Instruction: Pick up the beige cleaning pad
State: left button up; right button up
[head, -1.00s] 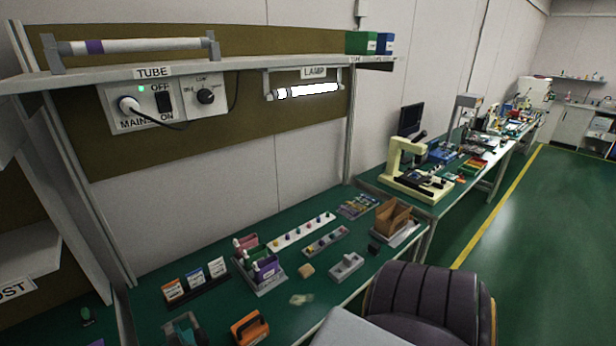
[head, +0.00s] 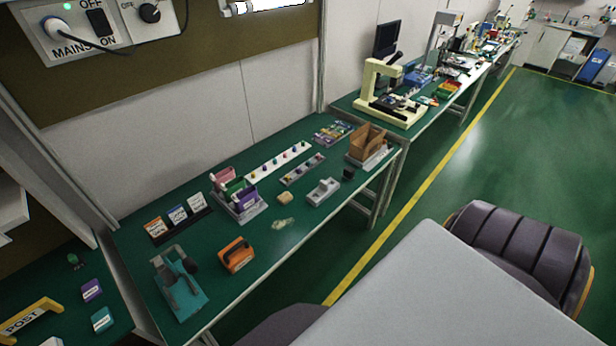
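A small beige block (head: 285,198), which looks like the cleaning pad, lies on the green bench top (head: 330,212) in the head view. It is right of the rack with colored holders (head: 240,206) and left of a grey block-like fixture (head: 323,191). A flat, pale yellowish patch (head: 283,224) lies just in front of it; I cannot tell what it is. Neither of my grippers is in view.
A teal tool (head: 180,284) and an orange item (head: 237,255) stand on the bench's near left part. A cardboard box (head: 368,139) stands at its right end. A cream press (head: 388,95) is on the bench beyond.

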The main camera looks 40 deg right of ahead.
aim_at(286, 198)
jog(key=z, duration=1.05)
jog(key=l+u, duration=0.1)
jog(key=l, duration=0.2)
jog(key=k, duration=0.05)
